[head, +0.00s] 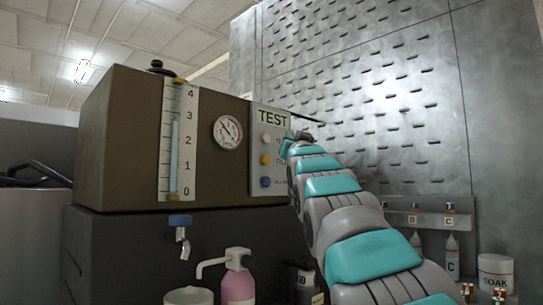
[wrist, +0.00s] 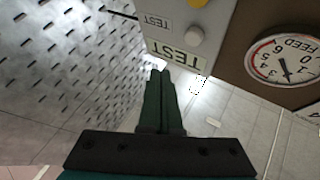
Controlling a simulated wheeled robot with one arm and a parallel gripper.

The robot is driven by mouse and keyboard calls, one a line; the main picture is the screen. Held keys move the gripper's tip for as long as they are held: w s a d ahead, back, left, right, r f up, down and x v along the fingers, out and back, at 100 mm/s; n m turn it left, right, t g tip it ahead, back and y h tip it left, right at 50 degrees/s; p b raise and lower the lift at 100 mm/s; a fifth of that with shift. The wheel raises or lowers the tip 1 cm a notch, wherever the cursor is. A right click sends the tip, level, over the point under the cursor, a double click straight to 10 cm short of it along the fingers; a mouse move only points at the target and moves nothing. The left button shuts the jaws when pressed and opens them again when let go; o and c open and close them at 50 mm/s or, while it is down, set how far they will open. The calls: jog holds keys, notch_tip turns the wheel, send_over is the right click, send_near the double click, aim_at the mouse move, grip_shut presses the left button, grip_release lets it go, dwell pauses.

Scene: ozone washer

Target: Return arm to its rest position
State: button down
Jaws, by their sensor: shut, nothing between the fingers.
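My arm reaches up from the lower right in the head view, grey with teal covers. Its far end is beside the right edge of the TEST panel (head: 270,150). My gripper (wrist: 160,74) shows in the wrist view with its two dark fingers together and nothing between them. The TEST panel also shows upside down in the wrist view (wrist: 185,45), just beyond the fingertips. I cannot tell whether the fingers touch it. The fingers are hard to make out in the head view.
A brown washer box (head: 120,140) carries a scale (head: 178,150) and a round gauge (head: 228,133). Below are a tap (head: 181,232), a pink pump bottle (head: 238,282) and a white cup (head: 189,296). A SOAK container (head: 496,272) stands right, before a metal wall (head: 360,90).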

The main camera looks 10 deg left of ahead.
jog(key=d+f+m+g+h+p, duration=0.1)
jog(key=d+f+g+h, duration=0.15)
jog(key=d+f, duration=0.4)
jog(key=d+f+g+h+p, duration=0.1)
jog(key=d+f+g+h, duration=0.15)
jog(key=f, duration=0.65)
jog(key=s+d+f+g+h+p, duration=0.1)
jog(key=s+d+f+g, duration=0.3)
jog(key=f, duration=0.6)
jog(key=s+d+f+g+p, duration=0.1)
jog(key=s+d+f+g, duration=0.3)
jog(key=f, duration=0.5)
jog(key=s+d+f+g+p, duration=0.2)
jog(key=s+f+g, duration=0.3)
jog(key=s+f, duration=1.2)
jog(key=s+f+g, duration=0.3)
jog(key=s, duration=0.9)
jog(key=s+f+g+p, duration=0.1)
jog(key=s+f+g, duration=0.2)
jog(key=s, duration=1)
jog(key=shift+d+f+n+g, duration=0.15)
jog(key=shift+f+n+g, duration=0.2)
jog(key=shift+f, duration=0.45)
